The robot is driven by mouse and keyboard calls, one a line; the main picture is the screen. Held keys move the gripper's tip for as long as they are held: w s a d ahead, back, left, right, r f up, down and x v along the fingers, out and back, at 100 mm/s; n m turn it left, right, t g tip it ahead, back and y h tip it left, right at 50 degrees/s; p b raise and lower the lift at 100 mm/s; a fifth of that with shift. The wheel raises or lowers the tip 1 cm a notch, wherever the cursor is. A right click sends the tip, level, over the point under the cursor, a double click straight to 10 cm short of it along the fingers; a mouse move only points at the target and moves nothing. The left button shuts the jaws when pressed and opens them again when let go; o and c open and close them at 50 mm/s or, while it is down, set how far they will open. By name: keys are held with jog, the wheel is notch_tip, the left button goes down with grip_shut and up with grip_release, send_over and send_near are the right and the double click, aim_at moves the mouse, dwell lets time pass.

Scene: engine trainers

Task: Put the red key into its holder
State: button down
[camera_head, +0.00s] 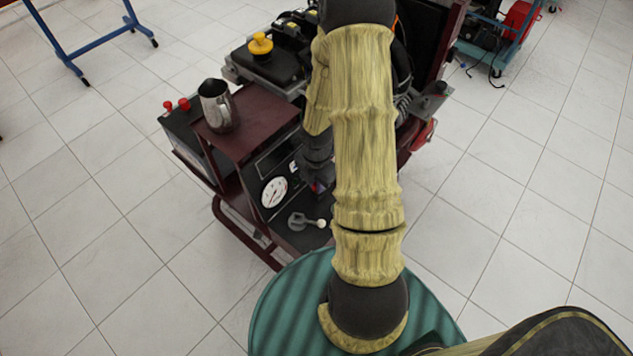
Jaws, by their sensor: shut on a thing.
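My gripper (317,168) is dark and points down in front of the engine trainer's panel, partly hidden behind my arm. It is shut on the red key (318,188), of which only a small red bit shows at the fingertips. The key is close to the dark panel, right of the round white gauge (274,192). I cannot tell whether it touches the panel. The holder cannot be made out; my gripper and arm cover that part of the panel.
A metal jug (218,106) stands on the trainer's dark red top (262,113). A grey lever with a white knob (307,221) is below the gripper. A battery with red caps (184,104) sits at left. A yellow cap (260,44) tops the engine.

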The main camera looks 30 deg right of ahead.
jog(key=shift+f, duration=0.5)
jog(key=c, duration=1.1)
grip_release()
jog(key=shift+o, duration=0.2)
jog(key=shift+r, duration=0.15)
jog(key=shift+r+p, duration=0.35)
jog(key=shift+r+p, duration=0.35)
jog(key=shift+p, duration=0.05)
jog(key=shift+r+p, duration=0.35)
jog(key=shift+p, duration=0.05)
jog(key=shift+r+p, duration=0.4)
jog(key=shift+p, duration=0.05)
